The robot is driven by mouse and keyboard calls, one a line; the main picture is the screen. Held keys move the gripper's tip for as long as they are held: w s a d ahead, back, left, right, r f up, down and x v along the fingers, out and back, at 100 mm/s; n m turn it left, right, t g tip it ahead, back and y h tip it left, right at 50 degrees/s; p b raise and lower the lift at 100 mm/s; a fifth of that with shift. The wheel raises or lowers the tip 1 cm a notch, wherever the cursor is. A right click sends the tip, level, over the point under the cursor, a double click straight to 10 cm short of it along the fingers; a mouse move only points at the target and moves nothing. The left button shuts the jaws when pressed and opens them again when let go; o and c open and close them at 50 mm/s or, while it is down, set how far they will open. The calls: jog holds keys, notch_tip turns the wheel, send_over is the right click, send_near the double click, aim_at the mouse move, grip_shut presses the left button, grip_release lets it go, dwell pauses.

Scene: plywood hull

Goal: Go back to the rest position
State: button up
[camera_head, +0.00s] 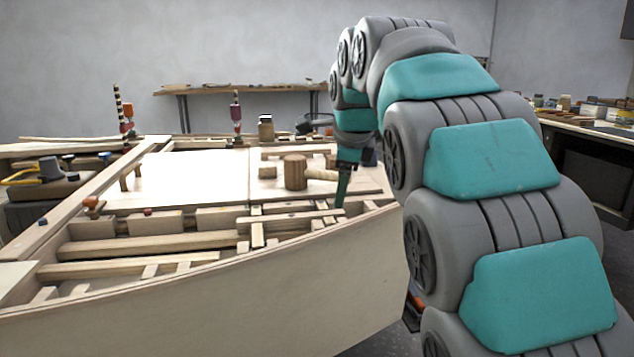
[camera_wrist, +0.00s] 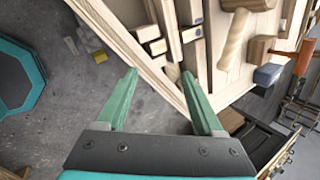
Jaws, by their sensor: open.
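My gripper (camera_wrist: 160,100) shows in the wrist view with its two green fingers spread apart and nothing between them. In the head view my gripper (camera_head: 341,190) hangs from the bent arm at the right end of the plywood hull (camera_head: 200,290), close to the hull's upper edge. In the wrist view the hull's edge (camera_wrist: 165,85) runs diagonally just beyond the fingertips, with grey floor to its left. Whether the fingertips touch the hull cannot be told.
A wooden mallet (camera_head: 296,172) lies on the hull's pale deck panel (camera_head: 190,178), left of my gripper. A jar (camera_head: 266,128) and upright clamps (camera_head: 237,120) stand behind. A cluttered workbench (camera_head: 590,125) is at the right. Grey floor (camera_wrist: 60,130) is open beside the hull.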

jog(key=s+d+f+n+g, duration=0.2)
jog(key=s+f+n, duration=0.4)
jog(key=s, duration=0.8)
jog(key=s+d+f+n+g, duration=0.3)
jog(key=s+f+n, duration=0.4)
jog(key=s+f, duration=0.5)
jog(key=s+d+f+n+g+h, duration=0.1)
jog(key=s+d+f+n+g, duration=0.1)
jog(key=s+d+f+n, duration=0.3)
jog(key=s+f+n, duration=0.1)
jog(key=s+f, duration=0.3)
jog(key=s, duration=0.6)
jog(key=shift+s+f+n, duration=0.3)
jog(key=shift+s+f, duration=0.05)
jog(key=shift+f, duration=0.05)
jog(key=shift+d, duration=0.1)
